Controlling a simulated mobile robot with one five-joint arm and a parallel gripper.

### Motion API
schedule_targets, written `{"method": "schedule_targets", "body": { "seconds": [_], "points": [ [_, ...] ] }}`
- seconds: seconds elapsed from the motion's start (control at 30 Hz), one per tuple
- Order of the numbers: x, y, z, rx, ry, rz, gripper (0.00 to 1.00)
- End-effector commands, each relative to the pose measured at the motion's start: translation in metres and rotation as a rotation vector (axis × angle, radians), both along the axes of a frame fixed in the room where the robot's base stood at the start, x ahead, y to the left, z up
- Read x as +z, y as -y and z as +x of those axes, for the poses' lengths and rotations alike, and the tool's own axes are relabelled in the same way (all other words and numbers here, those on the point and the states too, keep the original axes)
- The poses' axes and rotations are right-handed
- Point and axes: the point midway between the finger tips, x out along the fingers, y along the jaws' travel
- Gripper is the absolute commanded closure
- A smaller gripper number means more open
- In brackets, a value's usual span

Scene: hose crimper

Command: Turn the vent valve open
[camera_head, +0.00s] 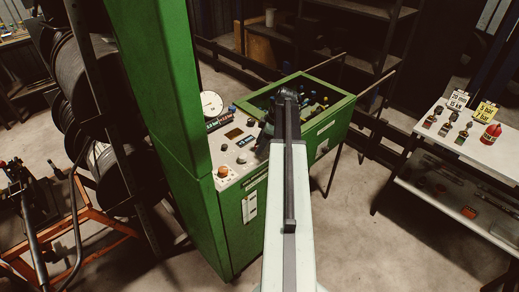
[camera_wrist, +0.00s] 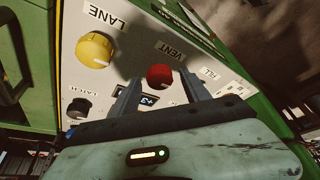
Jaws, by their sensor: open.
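The vent valve is a round red knob (camera_wrist: 159,76) with a pale pointer mark, beside the VENT label on a light panel in the wrist view. My gripper (camera_wrist: 160,84) is open, with one finger on either side of the knob's near side. Whether the fingers touch the knob cannot be told. It holds nothing that I can see. In the head view my arm reaches over the green machine's control panel (camera_head: 235,155). There the arm hides the red knob and the fingertips are not clear.
A yellow knob (camera_wrist: 95,50) labelled LANE and a black knob (camera_wrist: 78,107) sit left of the vent knob. A small display (camera_wrist: 149,100) lies between the fingers. A green bin (camera_head: 335,115) adjoins the panel. A white table (camera_head: 470,150) stands at right.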

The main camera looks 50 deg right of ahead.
Motion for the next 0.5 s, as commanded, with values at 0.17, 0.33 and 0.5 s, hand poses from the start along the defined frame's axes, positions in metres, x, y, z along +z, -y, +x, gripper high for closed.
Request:
{"method": "schedule_targets", "body": {
  "seconds": [0.17,0.33,0.5],
  "points": [
    [0.0018,-0.0001,0.0001,0.000,0.000,0.000,0.53],
    [0.0018,-0.0001,0.0002,0.000,0.000,0.000,1.00],
    [0.0018,-0.0027,0.0002,-0.003,-0.001,0.001,1.00]
  ]
}}
